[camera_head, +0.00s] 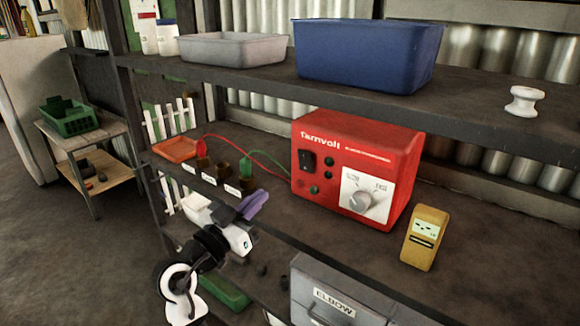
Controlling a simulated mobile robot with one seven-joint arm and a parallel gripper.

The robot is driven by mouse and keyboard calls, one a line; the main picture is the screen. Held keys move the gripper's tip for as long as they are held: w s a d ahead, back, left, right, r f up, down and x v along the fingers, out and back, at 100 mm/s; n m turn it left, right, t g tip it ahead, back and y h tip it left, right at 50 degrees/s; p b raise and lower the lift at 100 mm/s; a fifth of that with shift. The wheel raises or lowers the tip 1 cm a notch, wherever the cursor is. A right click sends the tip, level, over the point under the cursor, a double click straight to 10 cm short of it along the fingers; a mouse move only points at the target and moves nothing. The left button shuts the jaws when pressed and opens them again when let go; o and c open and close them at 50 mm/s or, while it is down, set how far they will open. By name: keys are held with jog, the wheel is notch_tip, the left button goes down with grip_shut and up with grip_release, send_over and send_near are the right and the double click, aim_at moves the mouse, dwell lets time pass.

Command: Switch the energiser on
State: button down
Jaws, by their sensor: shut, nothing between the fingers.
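The energiser is a red box (365,147) on the middle shelf. Its front carries a black rocker switch (306,160) at the upper left, small dark round parts beside and below it, and a silver knob (363,202) on a white scale plate. I cannot tell the rocker's position. My gripper (258,200) is shut and empty at the shelf's front edge, left of and below the switch, clear of the box.
Red and green leads run from the energiser to labelled posts (223,170) on the left, near an orange tray (176,149). A yellow meter (425,238) stands at the right. The upper shelf holds a blue tub (368,55). A grey drawer unit (335,290) sits below.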

aim_at(303, 155)
jog(key=p+x, duration=0.5)
jog(key=x, duration=0.8)
jog(key=shift+s+r, duration=0.1)
jog(key=shift+w+d+p, duration=0.35)
jog(key=shift+w, duration=0.15)
jog(key=shift+w+d+r+p, duration=0.15)
jog(key=shift+r+p, duration=0.2)
jog(key=shift+p, duration=0.2)
jog(key=shift+w+f+g+y, duration=0.15)
jog(key=shift+g+y, duration=0.15)
jog(key=shift+g, duration=0.2)
